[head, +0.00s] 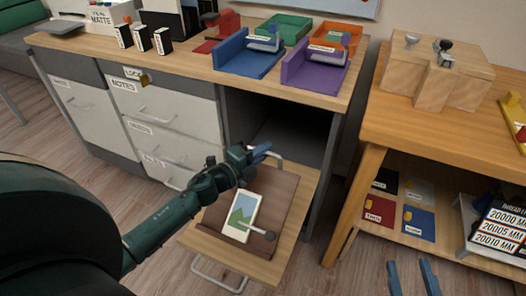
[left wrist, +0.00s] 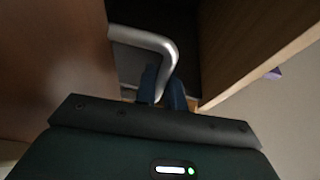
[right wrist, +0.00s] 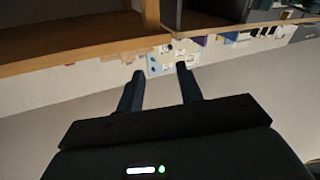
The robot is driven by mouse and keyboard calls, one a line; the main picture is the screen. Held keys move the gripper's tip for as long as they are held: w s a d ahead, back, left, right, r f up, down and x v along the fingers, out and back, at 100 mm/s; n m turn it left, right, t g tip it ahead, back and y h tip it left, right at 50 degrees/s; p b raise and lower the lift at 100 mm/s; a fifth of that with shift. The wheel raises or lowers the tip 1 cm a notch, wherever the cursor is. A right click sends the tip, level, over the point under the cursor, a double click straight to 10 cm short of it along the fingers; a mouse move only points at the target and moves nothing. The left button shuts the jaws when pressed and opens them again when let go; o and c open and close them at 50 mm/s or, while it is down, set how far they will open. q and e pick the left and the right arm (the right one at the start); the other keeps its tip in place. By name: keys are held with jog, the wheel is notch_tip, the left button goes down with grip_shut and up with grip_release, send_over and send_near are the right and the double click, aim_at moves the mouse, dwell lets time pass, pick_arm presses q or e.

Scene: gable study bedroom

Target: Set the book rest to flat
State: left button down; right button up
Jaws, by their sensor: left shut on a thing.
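The book rest (head: 275,195) is a brown board on the pale pull-out shelf (head: 292,240), carrying a white card with a green and blue picture (head: 241,214). It appears tilted, its far edge raised. A ball-ended rod (head: 257,232) lies at its near right corner. A silver bar (head: 276,158) bends around behind its far edge. My left gripper (head: 262,152) is at this bar. In the left wrist view its fingers (left wrist: 164,88) are shut on the silver bar (left wrist: 155,40). My right gripper (head: 411,275) is open and empty, low at the right; its fingers (right wrist: 160,80) are apart.
A dark open compartment (head: 290,128) is behind the shelf. Drawers (head: 165,105) stand left, under a desk top (head: 190,60) with coloured trays. A wooden bench (head: 400,125) stands right. A silver handle (head: 218,281) projects from the shelf's near edge.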

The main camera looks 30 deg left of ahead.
pick_arm(q)
jog(key=shift+w, duration=0.1)
pick_arm(e)
jog(key=shift+r, duration=0.1)
dwell(0.3)
pick_arm(q)
jog(key=w+f+g+p, duration=0.1)
jog(key=w+f, duration=0.1)
jog(key=f, duration=0.1)
jog(key=w+f+n+g+p, duration=0.1)
jog(key=f+g+p, duration=0.1)
jog(key=f, duration=0.2)
jog(key=w+f+g+y+p, duration=0.1)
jog(key=w+f, duration=0.1)
jog(key=f, duration=0.2)
jog(key=shift+w+a+f+n+g, duration=0.2)
jog(key=shift+w+n+g, duration=0.1)
jog(key=shift+g, duration=0.1)
jog(key=shift+w+f+b, duration=0.15)
jog(key=shift+f+b, duration=0.2)
jog(key=shift+f, duration=0.55)
pick_arm(e)
jog(key=shift+d+f+m+g+h, duration=0.2)
jog(key=shift+d+m+g+h, duration=0.35)
jog(key=shift+m+g+h, duration=0.25)
pick_arm(q)
jog(key=shift+f, duration=0.1)
